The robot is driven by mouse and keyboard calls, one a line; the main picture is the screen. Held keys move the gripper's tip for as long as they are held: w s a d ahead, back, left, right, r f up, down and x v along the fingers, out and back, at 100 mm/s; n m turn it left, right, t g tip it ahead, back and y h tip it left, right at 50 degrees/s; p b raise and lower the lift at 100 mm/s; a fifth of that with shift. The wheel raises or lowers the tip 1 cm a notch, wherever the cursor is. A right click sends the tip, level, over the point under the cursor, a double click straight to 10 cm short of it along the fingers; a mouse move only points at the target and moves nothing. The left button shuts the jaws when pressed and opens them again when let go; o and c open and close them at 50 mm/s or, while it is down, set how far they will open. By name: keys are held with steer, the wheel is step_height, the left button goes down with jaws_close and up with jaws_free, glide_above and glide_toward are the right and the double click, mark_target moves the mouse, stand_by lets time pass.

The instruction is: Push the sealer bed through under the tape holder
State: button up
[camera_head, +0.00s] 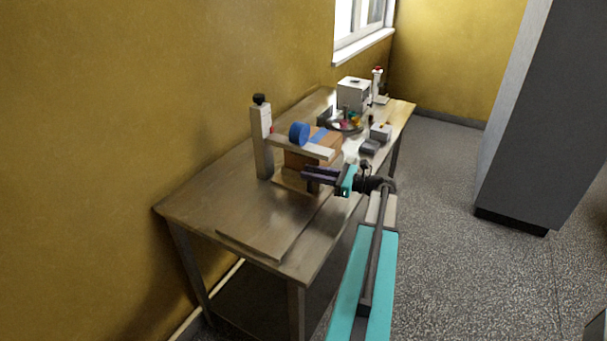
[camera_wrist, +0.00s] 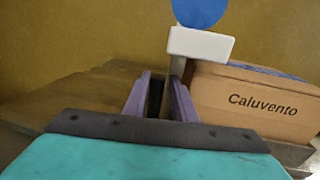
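The tape holder is a pale post (camera_head: 262,143) with a black knob and a light arm (camera_head: 315,148) carrying a blue tape roll (camera_head: 299,133). Its white arm end (camera_wrist: 200,45) and blue roll (camera_wrist: 199,10) also show in the wrist view. The sealer bed (camera_head: 288,180) is a low wooden board under the arm. A brown carton (camera_wrist: 255,103) marked "Caluvento" stands beside the holder; it also shows in the head view (camera_head: 297,160). My gripper (camera_head: 308,174) is low, in front of the carton and below the arm end. Its fingers (camera_wrist: 160,90) look apart, with something dark between them, unclear.
A flat board (camera_head: 258,238) lies on the near end of the wooden table (camera_head: 215,200). Farther along are a white machine (camera_head: 354,93), small grey boxes (camera_head: 380,132) and a dish of coloured items (camera_head: 347,123). A yellow wall borders the table's left side.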

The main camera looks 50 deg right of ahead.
steer(key=b+v, duration=0.2)
steer(key=v, duration=0.7)
steer(key=shift+s+d, duration=0.2)
steer(key=shift+s, duration=0.15)
